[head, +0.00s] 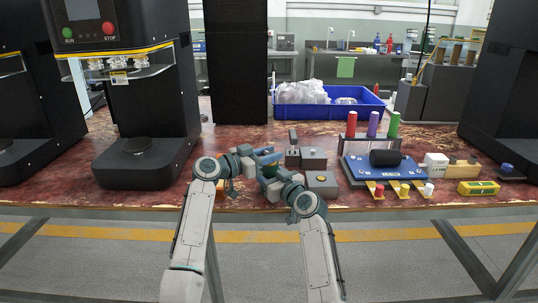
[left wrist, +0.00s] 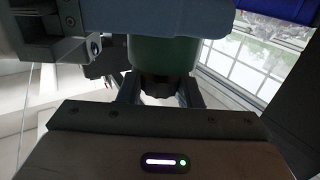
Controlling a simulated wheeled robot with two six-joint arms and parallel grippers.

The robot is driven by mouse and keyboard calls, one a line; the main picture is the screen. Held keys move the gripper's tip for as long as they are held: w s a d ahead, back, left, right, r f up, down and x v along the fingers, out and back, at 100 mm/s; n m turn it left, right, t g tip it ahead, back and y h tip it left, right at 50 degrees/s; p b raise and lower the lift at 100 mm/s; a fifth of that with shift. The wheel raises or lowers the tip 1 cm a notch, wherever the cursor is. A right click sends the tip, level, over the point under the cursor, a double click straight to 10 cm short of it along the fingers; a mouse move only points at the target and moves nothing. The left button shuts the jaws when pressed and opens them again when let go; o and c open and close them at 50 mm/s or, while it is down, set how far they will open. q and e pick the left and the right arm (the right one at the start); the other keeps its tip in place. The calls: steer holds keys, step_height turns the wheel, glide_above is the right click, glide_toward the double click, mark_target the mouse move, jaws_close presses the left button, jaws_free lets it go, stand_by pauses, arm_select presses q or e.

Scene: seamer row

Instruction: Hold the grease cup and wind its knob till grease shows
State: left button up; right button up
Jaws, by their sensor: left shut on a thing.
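The grease cup (left wrist: 165,54) shows in the left wrist view as a green cylinder with a dark ribbed knob (left wrist: 160,86) at its lower end. My left gripper (left wrist: 160,95) is shut on the knob, one finger on each side. In the head view a bit of the green cup (head: 270,172) shows between my two arms, above the bench's front edge. My right gripper (head: 268,183) is close beside it, its fingers hidden. A blue-grey block covers part of the cup in the left wrist view. No grease can be made out.
Grey blocks (head: 322,183) stand just right of the grippers. A blue tray (head: 382,182), a rack of coloured tubes (head: 372,125) and a yellow box (head: 478,188) are further right. A black seamer (head: 150,110) stands left. A blue bin (head: 368,103) is behind.

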arm_select(q)
steer(key=shift+m+g+h, duration=0.8)
steer(key=shift+m+g, duration=0.3)
steer(key=shift+g, duration=0.4)
steer(key=o, duration=1)
steer(key=shift+c, duration=0.2)
steer(key=v, duration=1.2)
steer(key=shift+f, duration=0.15)
